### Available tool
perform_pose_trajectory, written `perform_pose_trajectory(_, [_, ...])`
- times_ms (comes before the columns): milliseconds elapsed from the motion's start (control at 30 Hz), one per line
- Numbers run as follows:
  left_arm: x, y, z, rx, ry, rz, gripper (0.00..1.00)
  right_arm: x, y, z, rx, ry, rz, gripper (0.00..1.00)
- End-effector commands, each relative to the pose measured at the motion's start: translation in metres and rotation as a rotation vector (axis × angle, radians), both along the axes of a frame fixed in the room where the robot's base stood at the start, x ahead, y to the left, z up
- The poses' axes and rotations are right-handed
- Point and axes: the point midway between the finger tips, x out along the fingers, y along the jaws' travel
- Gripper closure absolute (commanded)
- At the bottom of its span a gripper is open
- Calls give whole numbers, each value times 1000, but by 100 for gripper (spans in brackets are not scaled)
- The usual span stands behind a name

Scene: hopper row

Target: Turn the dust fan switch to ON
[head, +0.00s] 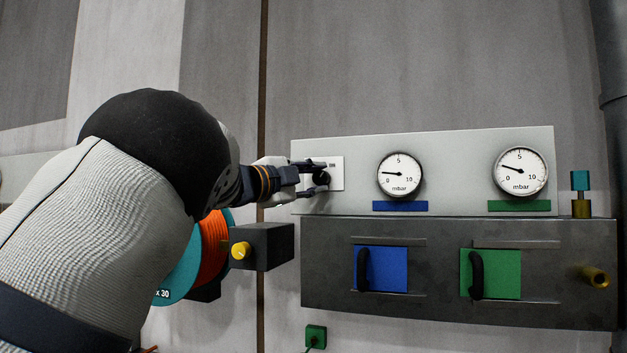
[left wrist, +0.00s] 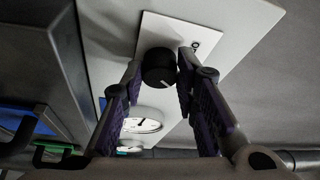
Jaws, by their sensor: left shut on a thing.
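The dust fan switch is a round black knob (head: 321,179) on a white plate (head: 337,173) at the left end of the grey panel. My left gripper (head: 313,179) comes from the left and is shut on the knob. In the left wrist view the knob (left wrist: 158,68) sits between the fingertips of my left gripper (left wrist: 161,70). A short pale mark shows on the knob's face. Small dark lettering stands on the plate beside it, too small to read surely. My right gripper is not in view.
Two mbar gauges (head: 400,175) (head: 521,172) sit to the right on the panel. Below, a dark steel box (head: 435,240) has a blue slide (head: 388,269) and a green slide (head: 497,273) with black handles. A dark box with a yellow knob (head: 241,250) is below my left arm.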

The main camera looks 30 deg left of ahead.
Motion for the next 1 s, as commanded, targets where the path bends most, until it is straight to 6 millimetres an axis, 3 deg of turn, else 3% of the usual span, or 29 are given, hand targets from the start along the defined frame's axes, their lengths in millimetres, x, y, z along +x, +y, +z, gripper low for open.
perform_pose_trajectory(367, [0, 0, -1, 5, 1, 1, 100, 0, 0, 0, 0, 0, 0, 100])
perform_pose_trajectory(400, [0, 0, -1, 5, 1, 1, 64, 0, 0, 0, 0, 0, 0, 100])
perform_pose_trajectory(467, [0, 0, -1, 4, 1, 0, 52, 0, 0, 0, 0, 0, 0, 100])
perform_pose_trajectory(767, [-2, 0, 0, 3, 1, 0, 52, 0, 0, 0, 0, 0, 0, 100])
perform_pose_trajectory(867, [-15, 3, -1, 1, 1, 3, 52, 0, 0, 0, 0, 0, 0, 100])
perform_pose_trajectory(1000, [-53, 8, -4, 0, -1, 2, 52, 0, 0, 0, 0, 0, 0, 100])
